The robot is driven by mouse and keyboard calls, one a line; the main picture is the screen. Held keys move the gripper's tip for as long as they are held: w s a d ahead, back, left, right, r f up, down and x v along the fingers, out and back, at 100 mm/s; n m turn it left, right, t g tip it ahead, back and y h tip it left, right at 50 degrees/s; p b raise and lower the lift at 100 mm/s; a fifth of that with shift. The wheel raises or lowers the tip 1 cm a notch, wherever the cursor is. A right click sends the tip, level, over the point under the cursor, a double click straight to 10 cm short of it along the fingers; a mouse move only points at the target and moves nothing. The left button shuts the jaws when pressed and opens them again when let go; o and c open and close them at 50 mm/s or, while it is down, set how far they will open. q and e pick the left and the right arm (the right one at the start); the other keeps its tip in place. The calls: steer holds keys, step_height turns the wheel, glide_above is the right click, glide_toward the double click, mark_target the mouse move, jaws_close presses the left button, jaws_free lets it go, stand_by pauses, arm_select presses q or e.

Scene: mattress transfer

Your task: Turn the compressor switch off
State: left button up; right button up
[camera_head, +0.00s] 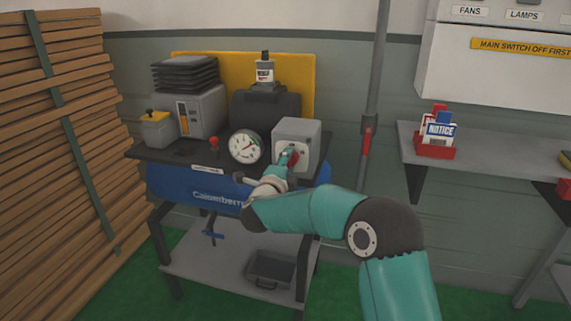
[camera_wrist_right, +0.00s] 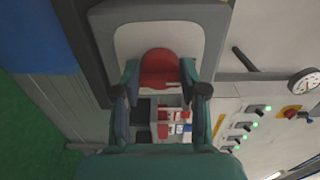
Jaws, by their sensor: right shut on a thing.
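The compressor (camera_head: 230,187) is a blue tank unit on a stand, with a round white gauge (camera_head: 246,147) on its front. A grey switch box (camera_head: 297,131) sits to the right of the gauge. Its red switch knob (camera_head: 292,159) is mostly hidden behind my gripper in the head view. My right gripper (camera_head: 288,158) is at the front of the box. In the wrist view the red knob (camera_wrist_right: 160,66) lies between my two fingers, which are shut on it, against a pale plate. The knob's exact angle is hard to tell. My left gripper is not in view.
Stacked wooden planks (camera_head: 50,150) stand at the left. A grey shelf (camera_head: 490,150) with a red holder of notice cards (camera_head: 437,137) is at the right, under a wall panel (camera_head: 500,60). A vertical pipe (camera_head: 377,70) runs behind my arm. The stand's lower shelf (camera_head: 215,270) holds a dark tray.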

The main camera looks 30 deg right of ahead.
steer(key=shift+r, duration=0.1)
steer(key=o, duration=1.2)
steer(key=shift+w, duration=0.15)
steer(key=shift+c, duration=0.2)
steer(key=v, duration=1.2)
steer(key=shift+d+f, duration=0.1)
steer(key=shift+f, duration=0.15)
